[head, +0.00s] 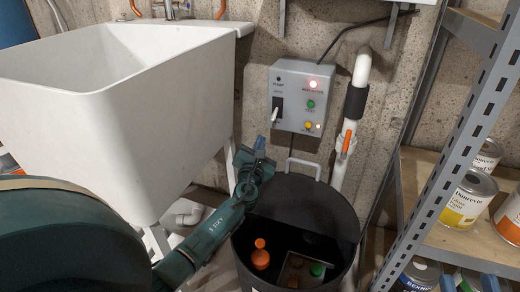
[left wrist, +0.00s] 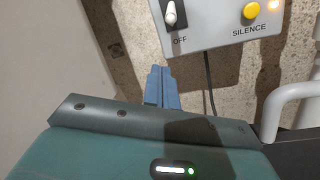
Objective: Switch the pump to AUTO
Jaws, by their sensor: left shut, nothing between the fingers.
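The grey pump control box (head: 302,97) is mounted on the concrete wall. Its toggle switch has a black plate (head: 279,104) and a white lever (head: 275,115) that points down. In the left wrist view the lever (left wrist: 171,14) shows just above the word OFF; the upper part of the switch is out of that picture. My left gripper (head: 260,142) is shut and empty, with its blue fingers below and slightly left of the switch. In the left wrist view the fingertips (left wrist: 159,68) point up towards the box and are apart from the lever.
The box has a lit red lamp (head: 315,84), a green button (head: 311,104) and a yellow SILENCE button (head: 309,125). A white sink (head: 130,110) stands left, a white pipe (head: 341,172) right. A black open sump (head: 330,210) lies below; metal shelving (head: 470,130) stands at right.

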